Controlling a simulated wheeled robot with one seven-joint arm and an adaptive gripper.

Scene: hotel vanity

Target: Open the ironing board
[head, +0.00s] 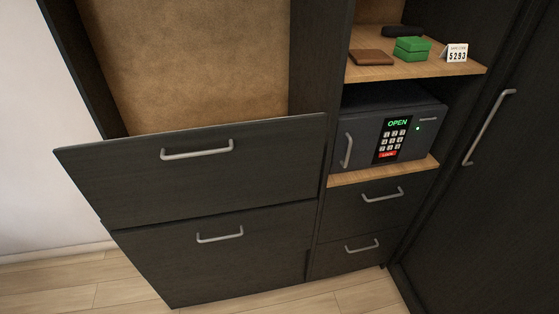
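No part that is plainly an ironing board shows. A tan, textured panel (190,62) stands upright in the dark cabinet at the upper left; I cannot tell whether it is the board or the cabinet's back. Below it is a wide dark front (110,178) with a grey bar handle (197,151). Its top edge juts out from the cabinet, and what lies behind it is hidden. A second wide dark front (165,262) with a handle (220,236) sits beneath it. My gripper is not in view.
A safe (360,150) reading OPEN stands on a right-hand shelf, above two small drawers (345,215). The shelf above (440,68) holds a green box (412,48), brown wallet-like item (372,57) and 5293 card (456,52). A tall door (490,190) stands right. Wooden floor (70,285) is clear.

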